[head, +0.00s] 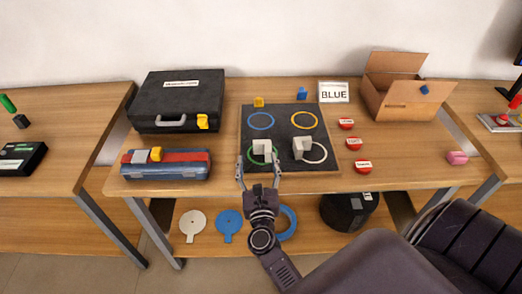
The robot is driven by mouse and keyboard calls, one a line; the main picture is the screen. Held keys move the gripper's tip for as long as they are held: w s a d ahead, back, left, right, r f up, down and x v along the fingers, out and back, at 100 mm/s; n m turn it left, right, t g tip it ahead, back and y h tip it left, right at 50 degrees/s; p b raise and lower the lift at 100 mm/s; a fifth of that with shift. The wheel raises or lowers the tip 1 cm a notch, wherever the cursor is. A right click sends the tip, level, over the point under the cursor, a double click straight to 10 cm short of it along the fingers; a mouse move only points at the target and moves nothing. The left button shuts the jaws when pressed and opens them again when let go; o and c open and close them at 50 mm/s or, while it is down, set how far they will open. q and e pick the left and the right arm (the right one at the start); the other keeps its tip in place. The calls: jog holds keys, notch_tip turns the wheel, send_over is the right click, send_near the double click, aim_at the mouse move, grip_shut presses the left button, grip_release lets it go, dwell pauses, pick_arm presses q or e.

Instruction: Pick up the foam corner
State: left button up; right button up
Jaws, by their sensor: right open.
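Two pale, corner-shaped blocks sit on the dark mat (275,127), and either could be the foam corner. The left pale block (262,146) sits at the green ring (251,156). The right pale block (301,144) sits at the upper left of the white ring (322,156). My right gripper (259,164) is open and empty at the mat's front edge. Its fingers are spread to either side of the left block in the picture; I cannot tell its height or whether it touches. My left gripper is not in view.
Blue (260,120) and yellow (304,120) rings mark the mat's back. A black case (175,98) and a blue toolbox (165,171) stand left. Several red discs (346,123) lie right of the mat, near an open cardboard box (388,102). The table's front right is mostly clear.

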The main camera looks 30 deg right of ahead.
aim_at(262, 146)
jog(key=shift+d+f+m, duration=0.15)
jog(key=shift+d+m, duration=0.3)
jog(key=shift+m, duration=0.05)
jog(key=shift+w+d, duration=0.2)
jog(key=shift+d, duration=0.1)
jog(key=x, duration=0.3)
jog(key=d+x, duration=0.1)
jog(key=x, duration=0.3)
jog(key=shift+s+f, duration=0.25)
jog(key=shift+a, duration=0.1)
jog(key=shift+c, duration=0.5)
jog(key=c, duration=0.8)
